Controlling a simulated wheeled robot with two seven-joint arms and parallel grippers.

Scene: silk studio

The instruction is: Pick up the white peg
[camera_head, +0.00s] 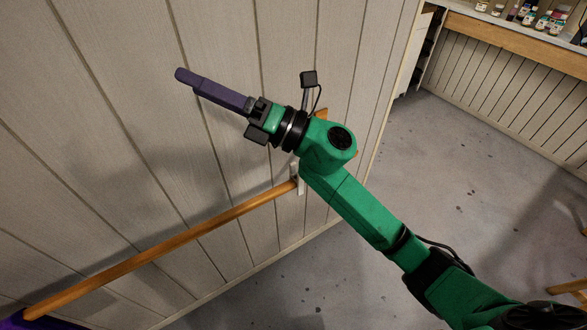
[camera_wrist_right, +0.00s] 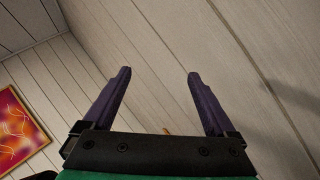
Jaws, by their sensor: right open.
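I cannot make out a white peg for certain in either view. A small pale upright piece (camera_head: 297,177) on the wall, at the right end of a wooden rail, is partly hidden behind my right arm; I cannot tell what it is. My right gripper (camera_head: 181,75) is raised in front of the panelled wall, its purple fingers pointing to the upper left. In the right wrist view the gripper (camera_wrist_right: 159,74) is open, with nothing between its fingers and only wall panels beyond them. My left gripper does not show.
The wooden rail (camera_head: 165,246) slopes along the panelled wall (camera_head: 110,130) below my right gripper. A purple thing (camera_head: 40,323) sits at the bottom left. A shelf (camera_head: 510,36) with small bottles stands at the upper right. The grey floor (camera_head: 450,170) is mostly clear. A framed picture (camera_wrist_right: 18,128) hangs at left.

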